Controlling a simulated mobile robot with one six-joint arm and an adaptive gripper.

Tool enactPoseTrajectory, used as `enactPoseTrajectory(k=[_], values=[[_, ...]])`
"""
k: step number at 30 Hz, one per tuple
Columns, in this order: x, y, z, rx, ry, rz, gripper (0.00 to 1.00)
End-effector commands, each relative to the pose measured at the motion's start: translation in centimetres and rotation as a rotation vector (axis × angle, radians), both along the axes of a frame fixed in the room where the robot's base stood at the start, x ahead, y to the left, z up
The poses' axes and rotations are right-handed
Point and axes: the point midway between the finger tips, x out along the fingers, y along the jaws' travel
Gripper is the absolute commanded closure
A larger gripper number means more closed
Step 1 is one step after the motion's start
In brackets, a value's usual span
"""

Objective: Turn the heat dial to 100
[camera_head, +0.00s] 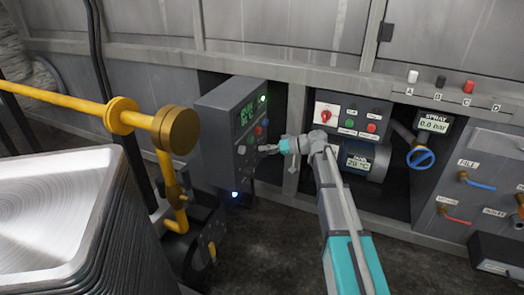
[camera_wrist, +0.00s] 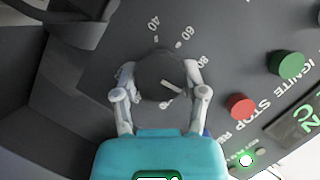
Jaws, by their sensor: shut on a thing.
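The heat dial (camera_wrist: 160,72) is a round dark knob on the control box (camera_head: 215,125). In the wrist view, its white pointer line slants toward the lower right, toward the right finger. The marks 40, 60 and 80 are readable around its top and right; I cannot read a 100 mark, and the right finger covers part of the scale there. My gripper (camera_wrist: 160,78) is shut on the dial, one finger on each side. In the head view, my gripper (camera_head: 270,148) reaches the box face from the right, and the dial is too small to read.
A red button (camera_wrist: 240,106) and a green button (camera_wrist: 287,64) sit right of the dial, beside STOP and IGNITE labels. A yellow pipe (camera_head: 65,102) and stacked metal pans (camera_head: 50,220) stand at left. A second panel (camera_head: 350,118) with a red switch is at right.

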Motion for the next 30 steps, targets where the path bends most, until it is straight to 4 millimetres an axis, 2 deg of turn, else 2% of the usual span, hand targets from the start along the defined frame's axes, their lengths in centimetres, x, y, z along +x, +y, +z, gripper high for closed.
enactPoseTrajectory(k=[1, 5, 6, 10, 11, 23, 30], values=[[0.7, -0.5, -0.1, -0.006, -0.003, -0.017, 0.92], [0.7, -0.5, -0.1, -0.006, -0.004, -0.017, 0.92], [0.7, -0.5, -0.1, -0.006, -0.004, -0.017, 0.37], [0.6, -0.4, -0.1, -0.005, -0.004, -0.014, 0.13], [0.5, -0.4, -0.1, -0.005, -0.004, -0.013, 0.1], [0.2, -0.2, -0.1, -0.003, -0.003, -0.007, 0.1], [-1.4, -0.7, -1.3, -0.072, 0.027, -0.018, 0.1]])
